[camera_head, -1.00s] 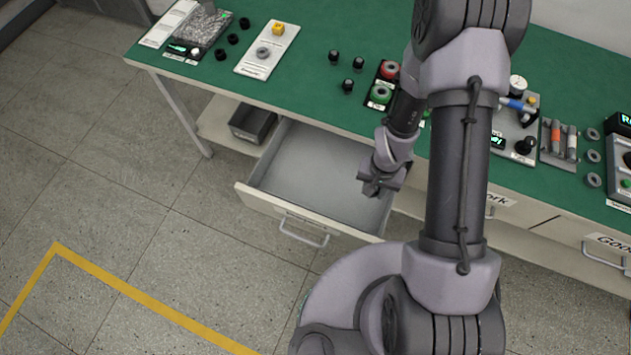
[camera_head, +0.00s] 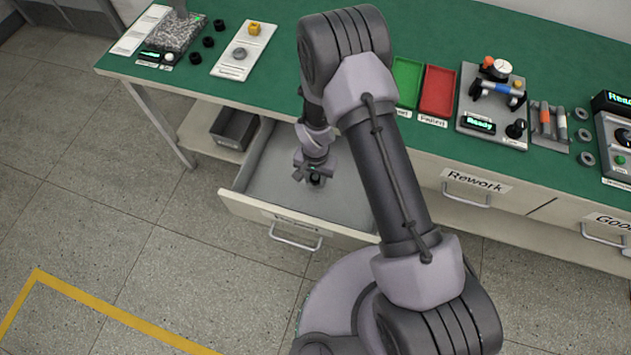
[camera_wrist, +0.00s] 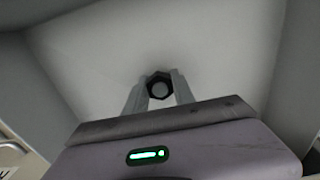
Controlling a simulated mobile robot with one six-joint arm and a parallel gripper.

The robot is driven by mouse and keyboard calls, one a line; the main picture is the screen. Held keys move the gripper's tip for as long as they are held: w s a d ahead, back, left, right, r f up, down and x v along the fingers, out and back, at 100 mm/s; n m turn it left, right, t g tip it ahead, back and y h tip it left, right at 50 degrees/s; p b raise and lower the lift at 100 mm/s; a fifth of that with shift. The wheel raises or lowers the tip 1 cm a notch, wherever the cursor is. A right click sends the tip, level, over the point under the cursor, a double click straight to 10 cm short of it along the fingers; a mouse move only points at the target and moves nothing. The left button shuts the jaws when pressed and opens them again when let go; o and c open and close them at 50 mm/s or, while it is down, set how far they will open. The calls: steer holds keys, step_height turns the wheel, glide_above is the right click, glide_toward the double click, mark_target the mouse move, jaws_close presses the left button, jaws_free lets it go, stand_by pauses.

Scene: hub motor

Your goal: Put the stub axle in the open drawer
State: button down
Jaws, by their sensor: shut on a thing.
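The stub axle (camera_wrist: 159,88) is a small dark piece with a hexagonal outline and a grey round centre in the wrist view. It sits between the two fingertips of my gripper (camera_wrist: 156,92), which is shut on it. In the head view my gripper (camera_head: 315,176) points down inside the outline of the open drawer (camera_head: 240,208), and the dark axle (camera_head: 317,181) shows at its tips. The drawer's pale floor (camera_wrist: 215,55) fills most of the wrist view and looks bare. I cannot tell whether the axle touches the floor.
The green bench (camera_head: 274,60) lies behind the drawer. A dark bin (camera_head: 234,127) stands on a shelf left of it. A closed drawer marked Rework (camera_head: 466,200) is to the right. Green (camera_head: 407,80) and red (camera_head: 437,92) trays and a fixture (camera_head: 495,100) stand on the bench.

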steer(key=shift+f, duration=0.95)
steer(key=shift+r, duration=0.2)
steer(key=shift+f, duration=0.1)
steer(key=c, duration=1.5)
jaws_free()
steer(key=shift+f, duration=0.1)
steer(key=o, duration=0.4)
steer(key=shift+o, duration=0.2)
